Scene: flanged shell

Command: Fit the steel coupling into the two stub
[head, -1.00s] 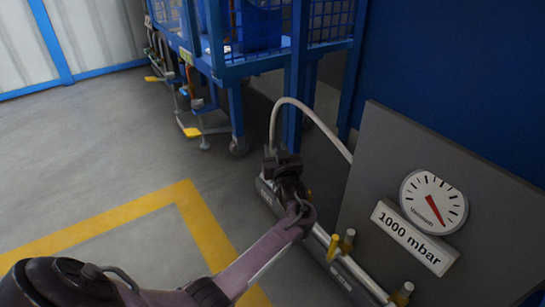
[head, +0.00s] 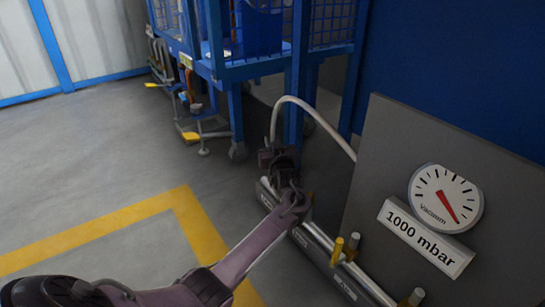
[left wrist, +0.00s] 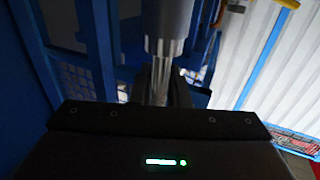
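In the head view my left arm reaches from the lower left to the far end of a grey pipe line (head: 325,240) low in front of the grey panel. My left gripper (head: 277,157) is a small dark shape at that end, below a pale curved hose. In the left wrist view a grey cylinder (left wrist: 168,18) comes down from the top, with a narrower shiny metal piece (left wrist: 163,72) under it, just beyond the dark gripper body. I cannot tell whether these are the coupling or a stub. My right gripper is not in view.
A grey panel (head: 390,155) with a vacuum gauge (head: 447,198) and a "1000 mbar" sign (head: 425,238) stands at the right. A yellow handle (head: 337,250) sticks up from the pipe line. A blue wheeled frame (head: 236,110) stands behind. Floor with a yellow line (head: 110,225) is free at left.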

